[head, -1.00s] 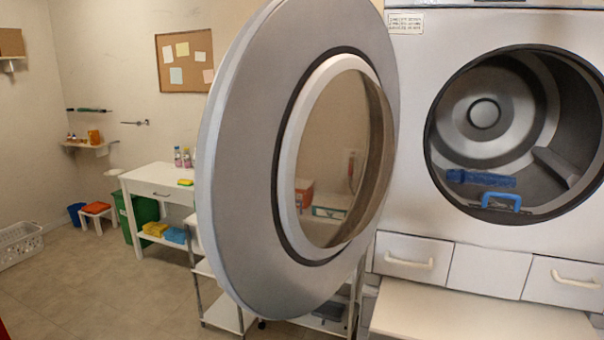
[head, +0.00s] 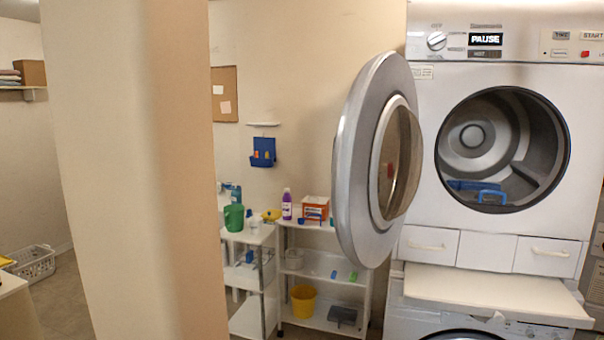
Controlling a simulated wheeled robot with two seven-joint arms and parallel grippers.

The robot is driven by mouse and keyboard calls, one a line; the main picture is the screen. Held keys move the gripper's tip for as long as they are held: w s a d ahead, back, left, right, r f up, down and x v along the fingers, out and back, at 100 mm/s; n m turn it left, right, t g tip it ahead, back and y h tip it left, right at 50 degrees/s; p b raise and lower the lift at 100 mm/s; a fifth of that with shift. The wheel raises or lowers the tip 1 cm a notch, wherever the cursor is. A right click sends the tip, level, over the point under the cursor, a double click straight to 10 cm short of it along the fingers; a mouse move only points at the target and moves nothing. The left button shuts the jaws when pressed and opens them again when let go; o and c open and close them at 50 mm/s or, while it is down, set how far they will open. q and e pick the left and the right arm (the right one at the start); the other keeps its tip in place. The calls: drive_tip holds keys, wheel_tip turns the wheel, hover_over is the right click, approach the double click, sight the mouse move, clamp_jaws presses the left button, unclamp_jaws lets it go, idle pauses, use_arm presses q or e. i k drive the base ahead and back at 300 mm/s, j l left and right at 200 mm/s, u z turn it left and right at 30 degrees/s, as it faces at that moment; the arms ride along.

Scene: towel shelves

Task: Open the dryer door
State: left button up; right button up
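The dryer (head: 590,130) stands at the right of the head view, with a display reading PAUSE. Its round grey door (head: 357,165) with a glass window stands swung wide open to the left, seen at a steep angle. The round drum opening (head: 475,136) is uncovered. Inside, at the bottom, lie a blue cloth-like item (head: 467,185) and a blue handle-shaped piece (head: 491,196). Neither of my grippers is in view.
A wide beige wall or pillar (head: 135,170) fills the left middle. White shelves (head: 325,284) with bottles, boxes and a yellow bucket (head: 303,301) stand behind the door. A pull-out shelf (head: 490,295) juts out below the dryer, above a second machine (head: 412,322).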

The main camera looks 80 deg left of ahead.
sight(388, 76)
drive_tip(key=k+l+u, duration=0.1)
drive_tip(key=k, duration=0.9)
drive_tip(key=k+j, duration=0.35)
drive_tip(key=j, duration=0.3)
drive_tip(key=k+j+u, duration=0.1)
drive_tip(key=k+j, duration=0.3)
drive_tip(key=j, duration=0.95)
drive_tip(key=i+j, duration=0.1)
drive_tip(key=j, duration=0.6)
drive_tip(key=j+u, duration=0.1)
drive_tip(key=j, duration=0.65)
drive_tip(key=i, duration=0.05)
